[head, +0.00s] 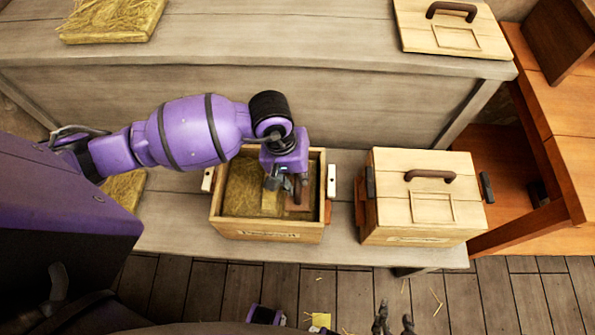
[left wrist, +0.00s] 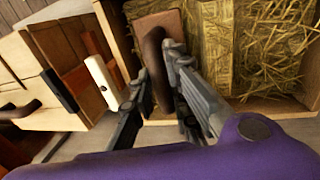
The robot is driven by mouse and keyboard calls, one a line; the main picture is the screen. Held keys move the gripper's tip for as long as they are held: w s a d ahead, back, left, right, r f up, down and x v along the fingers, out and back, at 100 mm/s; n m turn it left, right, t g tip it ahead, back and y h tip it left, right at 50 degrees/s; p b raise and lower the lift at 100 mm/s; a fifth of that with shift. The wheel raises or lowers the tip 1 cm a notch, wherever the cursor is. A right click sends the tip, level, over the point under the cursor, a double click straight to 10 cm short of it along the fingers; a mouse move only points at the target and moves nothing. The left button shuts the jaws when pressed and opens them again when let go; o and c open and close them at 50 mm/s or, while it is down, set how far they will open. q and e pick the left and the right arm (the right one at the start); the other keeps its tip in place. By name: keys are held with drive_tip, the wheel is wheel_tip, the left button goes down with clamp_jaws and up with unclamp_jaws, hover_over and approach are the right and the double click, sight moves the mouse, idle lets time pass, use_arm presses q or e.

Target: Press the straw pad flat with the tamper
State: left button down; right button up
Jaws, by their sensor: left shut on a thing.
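An open wooden crate (head: 265,232) stands on the low bench, with the straw pad (head: 241,185) inside. The pad also shows in the left wrist view (left wrist: 275,45), with loose strands on its surface. My left gripper (head: 287,186) is inside the crate's outline, towards its right side. It is shut on the dark brown handle of the tamper (left wrist: 155,60), whose flat brown plate (head: 300,207) shows below the handle, beside the crate's right wall. Whether the plate touches the straw is not clear. My right gripper (head: 394,322) shows at the bottom edge, its fingers apart and empty.
A lidded wooden crate (head: 415,215) with a brown handle stands just right of the open one. Another lid (head: 450,35) and a straw pad (head: 115,18) lie on the higher bench behind. An orange wooden table (head: 560,130) stands at right.

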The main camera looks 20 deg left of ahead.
drive_tip(key=shift+r, duration=0.1)
idle(0.3)
use_arm(q)
drive_tip(key=shift+f+b, duration=0.3)
drive_tip(key=shift+f, duration=0.05)
use_arm(e)
drive_tip(key=shift+s+d+f, duration=0.1)
drive_tip(key=shift+s+f, duration=0.2)
drive_tip(key=shift+f, duration=0.2)
idle(0.6)
use_arm(q)
drive_tip(key=shift+s+a+f, duration=0.1)
drive_tip(key=shift+s+f, duration=0.05)
use_arm(e)
drive_tip(key=shift+s+f, duration=0.1)
drive_tip(key=shift+f, duration=0.05)
idle(0.7)
use_arm(q)
drive_tip(key=r+p, duration=0.4)
drive_tip(key=r, duration=0.6)
drive_tip(key=shift+w+r, duration=0.1)
drive_tip(key=shift+w, duration=0.1)
use_arm(e)
drive_tip(key=w+r, duration=0.4)
drive_tip(key=r, duration=0.2)
drive_tip(key=shift+w+r+t, duration=0.15)
drive_tip(key=shift+r+t, duration=0.1)
drive_tip(key=shift+t, duration=0.15)
drive_tip(key=shift+f, duration=0.1)
